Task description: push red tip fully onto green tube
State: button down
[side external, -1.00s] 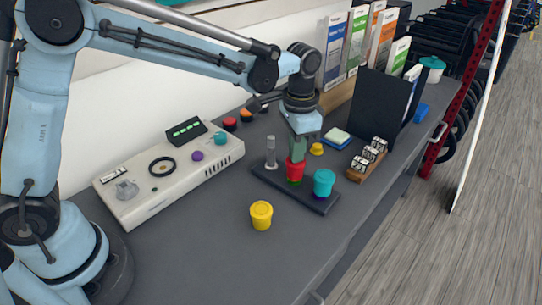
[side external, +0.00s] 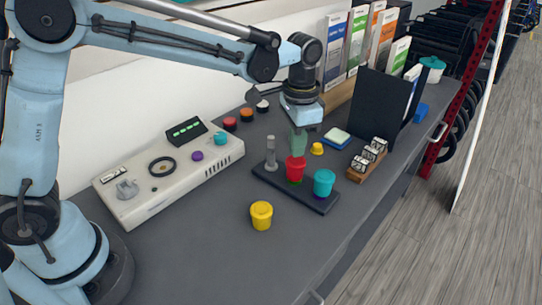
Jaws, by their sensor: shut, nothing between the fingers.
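The red tip (side external: 296,164) sits on top of the green tube (side external: 295,181), in the middle of a dark base plate (side external: 266,178). Only a thin green band shows under the red tip. My gripper (side external: 298,151) is shut and empty, pointing down just above the red tip. I cannot tell whether the fingertips touch its top.
On the base plate, a grey post (side external: 271,158) stands left of the red tip and a teal cap (side external: 323,181) right. A yellow cup (side external: 261,215) stands in front. A control box (side external: 168,171) is at left.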

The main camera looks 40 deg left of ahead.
notch_tip(320, 180, up, 7)
dwell(1.0)
jog(key=shift+f, duration=0.1)
jog(key=s+a+f+n+t, duration=0.2)
jog(key=s+a+n+t, duration=0.4)
jog(key=s+a, duration=0.5)
jog(key=shift+s+a+f+t, duration=0.15)
jog(key=shift+s+a+t, duration=0.3)
jog(key=shift+s, duration=1.35)
